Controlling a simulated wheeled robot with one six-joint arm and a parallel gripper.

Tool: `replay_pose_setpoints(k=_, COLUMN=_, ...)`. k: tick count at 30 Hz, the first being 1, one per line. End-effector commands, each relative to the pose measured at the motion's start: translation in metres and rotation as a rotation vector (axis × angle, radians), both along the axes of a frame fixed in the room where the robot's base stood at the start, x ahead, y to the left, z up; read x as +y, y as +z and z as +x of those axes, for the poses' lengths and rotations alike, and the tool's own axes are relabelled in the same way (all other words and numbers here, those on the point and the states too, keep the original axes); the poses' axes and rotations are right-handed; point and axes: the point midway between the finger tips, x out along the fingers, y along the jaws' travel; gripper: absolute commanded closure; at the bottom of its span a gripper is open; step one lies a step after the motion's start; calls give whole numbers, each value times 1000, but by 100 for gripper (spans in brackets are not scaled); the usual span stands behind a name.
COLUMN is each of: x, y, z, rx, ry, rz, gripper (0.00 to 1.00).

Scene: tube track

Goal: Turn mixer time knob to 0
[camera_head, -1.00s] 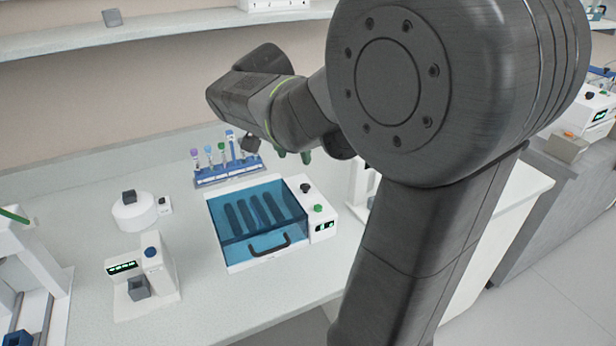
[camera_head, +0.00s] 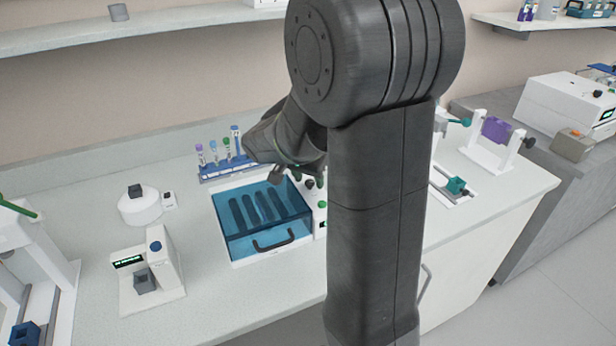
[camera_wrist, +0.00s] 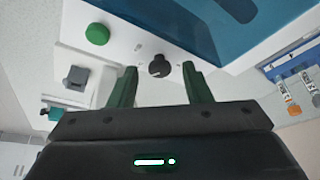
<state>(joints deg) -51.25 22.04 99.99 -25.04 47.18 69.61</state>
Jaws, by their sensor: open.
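The mixer is a white box (camera_head: 240,262) with a see-through blue lid (camera_head: 262,221), and its control panel is on the right side. In the wrist view, the black time knob (camera_wrist: 159,66) has a light pointer mark and small print around it, too small to read. The knob appears between my gripper's (camera_wrist: 159,70) two green fingers, which are apart. I cannot tell whether they touch it. A green knob (camera_wrist: 97,34) is to its left. In the head view, my gripper (camera_head: 306,180) is low over the panel, and my arm partly hides the panel.
A rack (camera_head: 229,168) of capped tubes stands behind the mixer. A white round device (camera_head: 140,209) and a small device with a display (camera_head: 163,267) are to the left. Stands, one with a purple block (camera_head: 496,129), are at the right. Bench in front is clear.

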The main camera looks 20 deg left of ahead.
Motion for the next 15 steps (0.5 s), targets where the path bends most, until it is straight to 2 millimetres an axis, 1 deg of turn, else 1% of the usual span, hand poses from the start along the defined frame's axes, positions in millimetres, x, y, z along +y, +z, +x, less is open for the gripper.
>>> replay_pose_setpoints(k=1, x=0, y=0, z=0, rx=0, ry=0, rz=0, gripper=60)
replay_pose_setpoints(k=7, x=0, y=0, z=0, rx=0, ry=0, rz=0, gripper=99)
replay_pose_setpoints(k=15, x=0, y=0, z=0, rx=0, ry=18, rz=1, gripper=99)
